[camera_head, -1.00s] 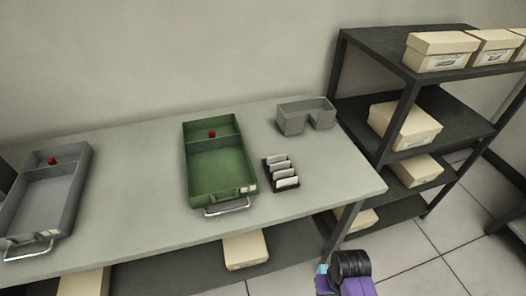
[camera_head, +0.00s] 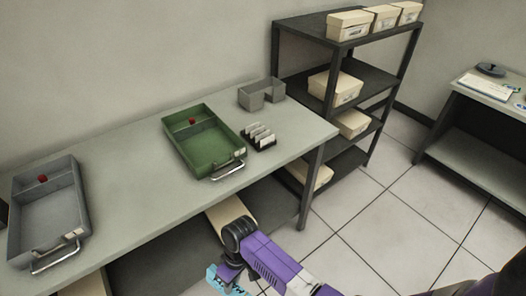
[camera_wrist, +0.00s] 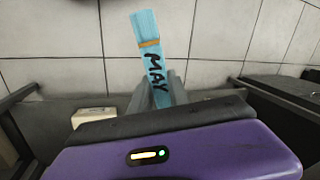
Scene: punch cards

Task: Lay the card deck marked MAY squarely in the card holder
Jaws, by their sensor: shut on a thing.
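My gripper (camera_head: 232,268) is low in front of the bench, over the floor side, and is shut on a light blue card deck (camera_head: 222,283). In the wrist view the deck (camera_wrist: 148,30) stands out from between the fingers (camera_wrist: 157,92), with MAY in dark letters and a tan band around it. A grey open box with a notched front (camera_head: 250,101) sits at the back right of the bench; it looks like the card holder and appears empty. The deck is well apart from it.
The grey bench (camera_head: 120,222) also bears a green tray (camera_head: 207,158) with a handle, a grey tray (camera_head: 62,222) at left, and a small dark rack (camera_head: 262,146) with pale cards. A dark shelf (camera_head: 375,83) with cream boxes stands right. A second table (camera_head: 498,135) is far right.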

